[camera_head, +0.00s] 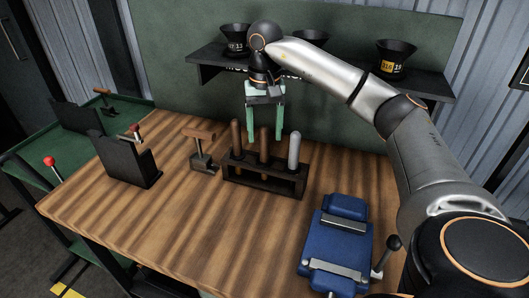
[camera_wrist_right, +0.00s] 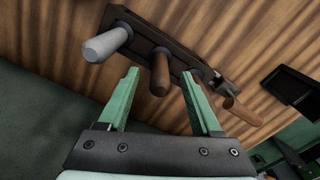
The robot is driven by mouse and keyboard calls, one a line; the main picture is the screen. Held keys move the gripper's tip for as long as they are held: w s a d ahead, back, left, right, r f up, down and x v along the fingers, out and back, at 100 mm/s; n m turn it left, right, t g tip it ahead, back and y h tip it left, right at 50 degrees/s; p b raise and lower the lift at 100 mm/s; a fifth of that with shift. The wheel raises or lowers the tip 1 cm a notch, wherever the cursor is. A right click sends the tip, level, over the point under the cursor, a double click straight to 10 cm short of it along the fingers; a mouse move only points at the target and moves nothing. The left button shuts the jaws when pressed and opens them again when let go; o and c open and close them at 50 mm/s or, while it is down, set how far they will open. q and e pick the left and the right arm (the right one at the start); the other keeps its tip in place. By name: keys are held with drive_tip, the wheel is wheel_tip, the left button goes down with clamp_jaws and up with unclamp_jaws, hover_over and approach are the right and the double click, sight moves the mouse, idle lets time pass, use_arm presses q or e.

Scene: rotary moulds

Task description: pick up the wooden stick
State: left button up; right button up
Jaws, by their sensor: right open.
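A dark wooden rack (camera_head: 265,180) on the table holds two upright brown wooden sticks, the left one (camera_head: 235,137) and the middle one (camera_head: 264,146), and a pale grey stick (camera_head: 294,151) on the right. My right gripper (camera_head: 265,138) points down above and behind the rack, its two green fingers apart and empty. In the right wrist view the middle wooden stick (camera_wrist_right: 160,72) shows in the gap between the fingertips (camera_wrist_right: 160,75); contact cannot be told. The grey stick (camera_wrist_right: 107,45) is left of the fingers. The left wooden stick is largely hidden there. My left gripper is out of view.
A wood-handled tool (camera_head: 200,152) stands left of the rack. A black box with a red-knobbed lever (camera_head: 128,162) is farther left. A blue machine (camera_head: 338,240) is at front right. A shelf with black funnels (camera_head: 395,58) is behind. The table's front middle is clear.

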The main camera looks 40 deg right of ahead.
sight(265, 143)
drive_tip(key=shift+f, duration=2)
clamp_jaws()
